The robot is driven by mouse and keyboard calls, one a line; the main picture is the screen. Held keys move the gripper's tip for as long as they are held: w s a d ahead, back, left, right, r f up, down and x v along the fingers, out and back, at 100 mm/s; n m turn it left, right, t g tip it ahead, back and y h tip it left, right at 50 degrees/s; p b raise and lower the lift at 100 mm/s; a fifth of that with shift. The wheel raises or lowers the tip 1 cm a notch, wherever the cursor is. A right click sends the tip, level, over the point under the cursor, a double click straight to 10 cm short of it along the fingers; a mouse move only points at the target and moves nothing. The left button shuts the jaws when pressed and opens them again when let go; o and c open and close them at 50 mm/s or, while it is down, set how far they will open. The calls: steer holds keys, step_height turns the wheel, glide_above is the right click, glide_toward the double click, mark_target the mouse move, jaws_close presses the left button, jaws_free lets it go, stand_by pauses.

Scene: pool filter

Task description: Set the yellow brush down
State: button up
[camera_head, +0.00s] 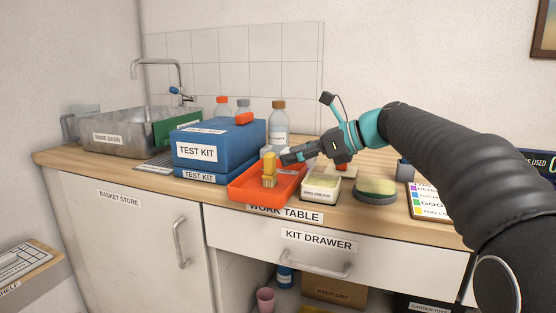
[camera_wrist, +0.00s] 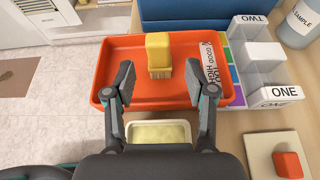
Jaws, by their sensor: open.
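The yellow brush (camera_head: 269,163) stands in the orange tray (camera_head: 247,195), with its yellow body up and its tan bristles down on the tray floor. In the wrist view the brush (camera_wrist: 158,52) is near the tray's far side, left of a printed strip (camera_wrist: 209,62). My gripper (camera_wrist: 158,82) is open and empty. Its two fingers are spread over the tray (camera_wrist: 140,102), with the brush ahead of and between their lines, apart from both. In the head view my gripper (camera_head: 287,157) is just right of the brush.
A blue test kit box (camera_head: 215,150) stands behind the tray. A labelled tub (camera_head: 320,188) and a round dish with a sponge (camera_head: 376,190) are to the tray's right. White ONE and TWO stepped blocks (camera_wrist: 262,65) stand right of it. The counter's front edge is close to the tray.

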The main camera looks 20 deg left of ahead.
steer(key=v, duration=0.6)
steer(key=shift+r, duration=0.1)
steer(key=s+d+f+n+t+h, duration=0.2)
steer(key=s+d+f+n+h, duration=0.4)
steer(key=s+d+f+n, duration=0.3)
steer(key=s+d+f+n+t+h, duration=0.2)
steer(key=s+d+f+n+h, duration=0.5)
steer(key=s+d+f, duration=0.9)
steer(key=s+f+n, duration=0.1)
steer(key=s+n, duration=0.2)
steer(key=s, duration=0.2)
steer(key=shift+d, duration=0.3)
